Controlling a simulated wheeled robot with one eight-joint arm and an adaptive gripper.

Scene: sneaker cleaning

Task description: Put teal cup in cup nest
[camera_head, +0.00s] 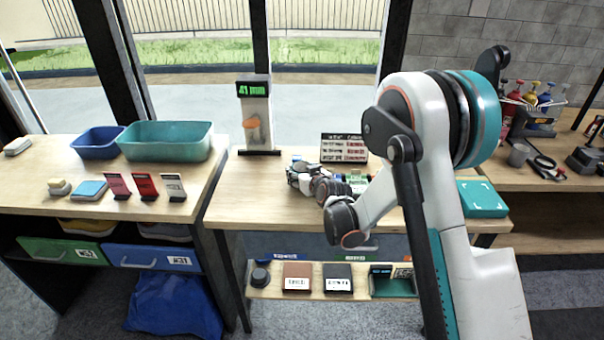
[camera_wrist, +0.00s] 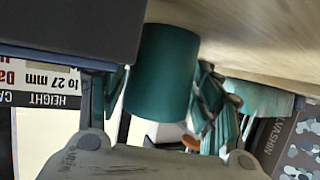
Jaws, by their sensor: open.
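A teal cup (camera_wrist: 162,72) shows in the wrist view, close in front of my gripper (camera_wrist: 160,98). My gripper is open, with the cup between or just beyond its fingers; contact cannot be told. In the head view my gripper (camera_head: 300,178) is low over the middle table (camera_head: 250,210), and the cup cannot be made out there. I cannot pick out the cup nest in either view.
A black sign (camera_head: 344,148) stands behind my gripper, and a display stand (camera_head: 255,110) is at the back. A teal bin (camera_head: 165,142) and blue bin (camera_head: 97,143) sit on the left table. A flat teal box (camera_head: 482,198) lies at right. The middle table's front left is clear.

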